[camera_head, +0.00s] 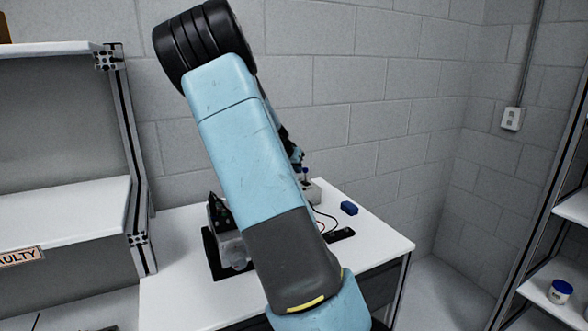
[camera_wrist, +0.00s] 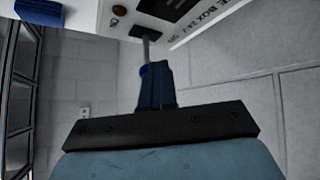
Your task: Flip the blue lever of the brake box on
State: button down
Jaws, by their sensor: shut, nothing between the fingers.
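The brake box (camera_head: 312,192) stands on the white table, partly behind my arm in the head view. In the wrist view its pale printed face (camera_wrist: 185,35) shows at the top, tilted and cut off by the frame. The lever (camera_wrist: 145,50) has a metal shaft on a dark base and a blue tip (camera_wrist: 143,70); the blue tip also shows in the head view (camera_head: 305,170). My gripper (camera_wrist: 156,68) is shut and empty, its fingertips right beside the blue tip. I cannot tell whether they touch. In the head view my arm mostly hides the gripper.
A blue block (camera_head: 348,208) lies right of the box, with a black strip (camera_head: 339,235) and cables nearby. A grey device on a black plate (camera_head: 215,258) stands left of my arm. A shelf (camera_head: 130,200) is at left, a wall behind. The table's right front corner (camera_head: 395,245) is clear.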

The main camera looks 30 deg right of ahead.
jog(key=shift+s+a+f, duration=0.1)
jog(key=shift+s+f, duration=0.1)
jog(key=shift+s, duration=0.8)
jog(key=shift+w, duration=0.2)
jog(key=shift+w+f, duration=0.4)
jog(key=shift+w, duration=0.2)
jog(key=shift+w, duration=0.15)
